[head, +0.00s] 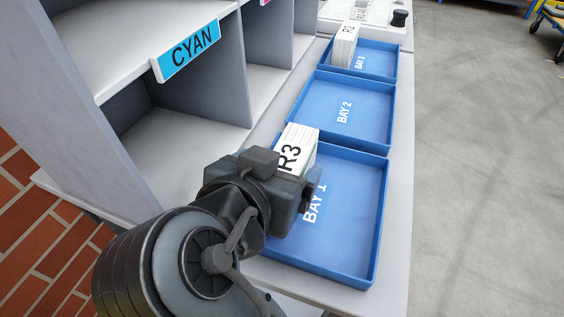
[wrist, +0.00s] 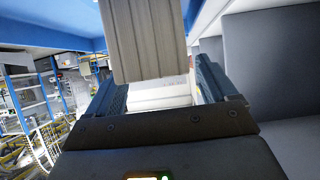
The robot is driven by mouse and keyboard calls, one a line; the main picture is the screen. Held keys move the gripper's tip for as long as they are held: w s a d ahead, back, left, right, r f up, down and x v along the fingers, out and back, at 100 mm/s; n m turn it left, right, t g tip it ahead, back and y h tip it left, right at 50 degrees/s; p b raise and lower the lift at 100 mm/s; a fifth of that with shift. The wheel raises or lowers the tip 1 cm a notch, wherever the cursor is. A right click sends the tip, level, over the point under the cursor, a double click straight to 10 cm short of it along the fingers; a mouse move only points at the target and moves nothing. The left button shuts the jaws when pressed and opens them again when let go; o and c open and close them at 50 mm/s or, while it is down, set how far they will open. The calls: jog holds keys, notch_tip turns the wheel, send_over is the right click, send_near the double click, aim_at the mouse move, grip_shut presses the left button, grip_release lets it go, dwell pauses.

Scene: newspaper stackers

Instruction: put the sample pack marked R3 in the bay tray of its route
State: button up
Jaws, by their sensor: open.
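The white sample pack marked R3 (head: 298,138) stands in the near blue tray, BAY 1 (head: 345,268), at its far left corner. My gripper (head: 296,188) is at the left side of this tray, close against the near side of the pack and hiding its lower part. In the wrist view, a pale ribbed pack (wrist: 146,40) fills the top middle, and my open fingers (wrist: 164,84) show on either side below it. I cannot tell whether the fingers touch the pack.
The empty BAY 2 tray (head: 376,118) lies beyond. The BAY 3 tray (head: 383,65) holds a white pack marked R2 (head: 344,42) at its left. A grey shelf unit with a CYAN label (head: 190,50) stands left. A black knob (head: 399,18) sits at the back.

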jog(key=v, duration=1.1)
jog(key=shift+w+d+f, duration=0.1)
jog(key=shift+f, duration=0.05)
dwell(0.9)
